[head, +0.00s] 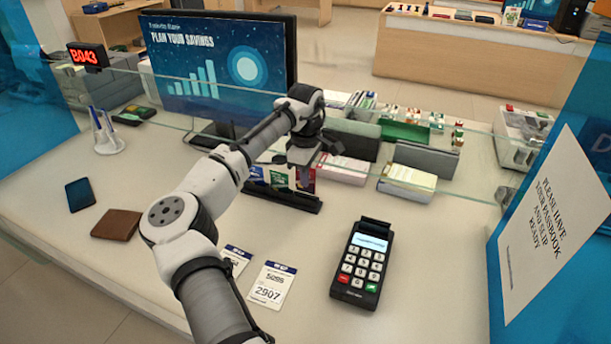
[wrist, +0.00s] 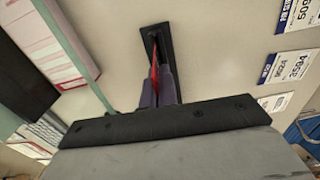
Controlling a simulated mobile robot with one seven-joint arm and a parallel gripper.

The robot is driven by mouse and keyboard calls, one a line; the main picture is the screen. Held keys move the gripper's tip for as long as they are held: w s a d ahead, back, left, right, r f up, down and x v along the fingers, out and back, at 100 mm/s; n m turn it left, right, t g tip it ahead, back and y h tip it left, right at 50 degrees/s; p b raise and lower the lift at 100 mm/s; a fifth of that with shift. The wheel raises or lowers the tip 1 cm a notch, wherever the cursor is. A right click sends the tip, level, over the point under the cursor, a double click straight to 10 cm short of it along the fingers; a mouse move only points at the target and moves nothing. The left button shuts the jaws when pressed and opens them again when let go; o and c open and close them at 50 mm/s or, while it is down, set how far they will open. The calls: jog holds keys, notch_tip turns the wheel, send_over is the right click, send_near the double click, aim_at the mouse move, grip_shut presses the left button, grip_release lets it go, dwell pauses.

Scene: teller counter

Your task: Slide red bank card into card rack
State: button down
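The red bank card (wrist: 154,78) is seen nearly edge-on between the two fingers of my gripper (wrist: 157,88) in the wrist view. My gripper is shut on it. The black card rack (wrist: 153,34) shows as a dark strip just beyond and under the card. In the head view my gripper (head: 304,174) is directly over the right part of the card rack (head: 290,200), and the red card (head: 311,184) is partly hidden by the fingers. Blue and green cards (head: 279,179) stand in the rack to its left. I cannot tell whether the red card's lower edge is inside a slot.
A glass screen (head: 440,185) crosses the counter close behind the rack. A card terminal (head: 361,262) stands front right. A monitor (head: 220,65) stands behind.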

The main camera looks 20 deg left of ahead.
aim_at(305, 192)
jog(key=shift+f, duration=1.75)
jog(key=c, duration=2.1)
grip_release()
jog(key=o, duration=0.5)
jog(key=shift+r+p, duration=3.5)
jog(key=shift+r, duration=0.05)
jog(key=shift+f, duration=0.1)
